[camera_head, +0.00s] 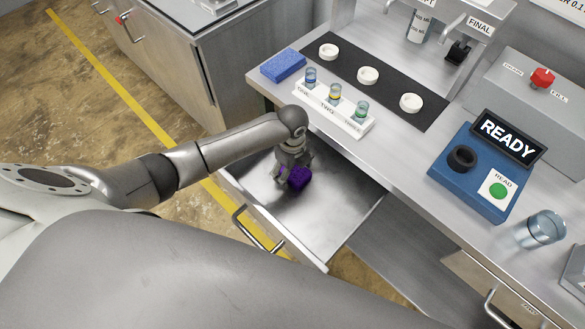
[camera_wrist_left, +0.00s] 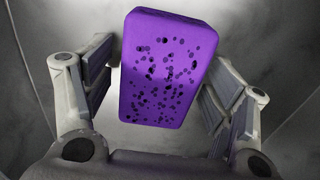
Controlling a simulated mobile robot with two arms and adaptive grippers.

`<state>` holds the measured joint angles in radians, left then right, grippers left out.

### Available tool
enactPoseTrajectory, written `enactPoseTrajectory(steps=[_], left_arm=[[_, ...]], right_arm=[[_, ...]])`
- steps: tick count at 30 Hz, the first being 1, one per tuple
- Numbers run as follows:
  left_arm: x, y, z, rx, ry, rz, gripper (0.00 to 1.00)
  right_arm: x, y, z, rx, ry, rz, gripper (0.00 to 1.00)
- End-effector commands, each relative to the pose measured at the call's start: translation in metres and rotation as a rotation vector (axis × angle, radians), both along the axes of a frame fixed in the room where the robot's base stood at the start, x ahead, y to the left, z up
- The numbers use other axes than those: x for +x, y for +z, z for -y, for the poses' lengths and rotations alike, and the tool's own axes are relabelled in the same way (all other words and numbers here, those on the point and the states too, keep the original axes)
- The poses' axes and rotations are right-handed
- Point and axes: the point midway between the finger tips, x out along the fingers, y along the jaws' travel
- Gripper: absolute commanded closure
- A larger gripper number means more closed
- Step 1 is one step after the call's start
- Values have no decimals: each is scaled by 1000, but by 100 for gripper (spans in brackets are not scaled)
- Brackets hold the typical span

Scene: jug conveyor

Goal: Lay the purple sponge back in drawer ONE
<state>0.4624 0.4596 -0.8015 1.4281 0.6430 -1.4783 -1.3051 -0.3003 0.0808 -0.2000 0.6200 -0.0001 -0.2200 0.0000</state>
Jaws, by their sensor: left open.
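The purple sponge (camera_head: 299,178) is inside the open drawer (camera_head: 335,215), near its back left part in the head view. My left gripper (camera_head: 285,177) is open and reaches down into the drawer at the sponge. The left gripper (camera_wrist_left: 160,105) also shows in the left wrist view. Whether the sponge touches the drawer floor is hard to tell. My right gripper is not in view. The drawer's label is not readable here.
On the counter above stand a blue sponge (camera_head: 283,65), a white rack (camera_head: 345,120) with several small jars, and a black mat (camera_head: 375,92) with white rings. A blue reader (camera_head: 470,185) and a glass (camera_head: 541,228) are at the right. The drawer handle (camera_head: 255,230) sticks out in front.

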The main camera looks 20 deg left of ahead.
Motion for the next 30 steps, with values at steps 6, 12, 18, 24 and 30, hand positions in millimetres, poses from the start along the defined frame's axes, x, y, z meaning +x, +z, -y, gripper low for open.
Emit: enactPoseTrajectory(steps=[6, 12, 18, 24, 30], left_arm=[[2, 24, -1, -1, 0, 6, 22], [2, 68, 0, -1, -1, 6, 22], [1, 104, 0, 0, 0, 4, 22], [1, 120, 0, -1, 1, 2, 22], [0, 122, 0, 0, 1, 0, 22]], right_arm=[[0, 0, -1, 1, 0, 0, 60], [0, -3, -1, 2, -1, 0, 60], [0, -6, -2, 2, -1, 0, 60], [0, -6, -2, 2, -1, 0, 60], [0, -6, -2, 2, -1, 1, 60]])
